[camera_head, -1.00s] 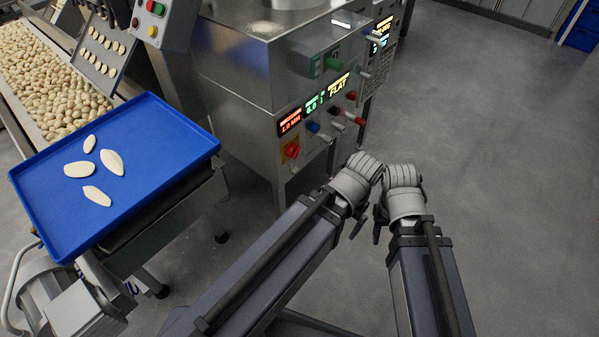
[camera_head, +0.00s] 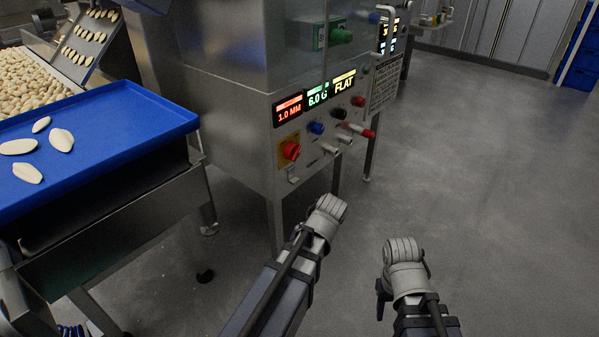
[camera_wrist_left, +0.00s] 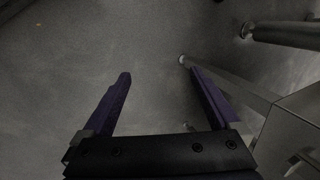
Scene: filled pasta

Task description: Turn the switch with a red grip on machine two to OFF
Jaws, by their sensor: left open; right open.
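A red-gripped rotary switch (camera_head: 291,151) sits on a yellow plate on the front panel of the steel machine (camera_head: 250,130), under a red "1.0 MM" display. Its position marking is too small to read. My left arm's wrist shows below and right of the switch, apart from the panel. In the left wrist view my left gripper (camera_wrist_left: 160,74) is open and empty above the floor, with steel legs at right. My right gripper (camera_head: 383,292) is lower right in the head view, well away from the panel; its jaws are mostly hidden behind the wrist.
A blue tray (camera_head: 100,150) with dough pieces stands left. Floor at right is clear.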

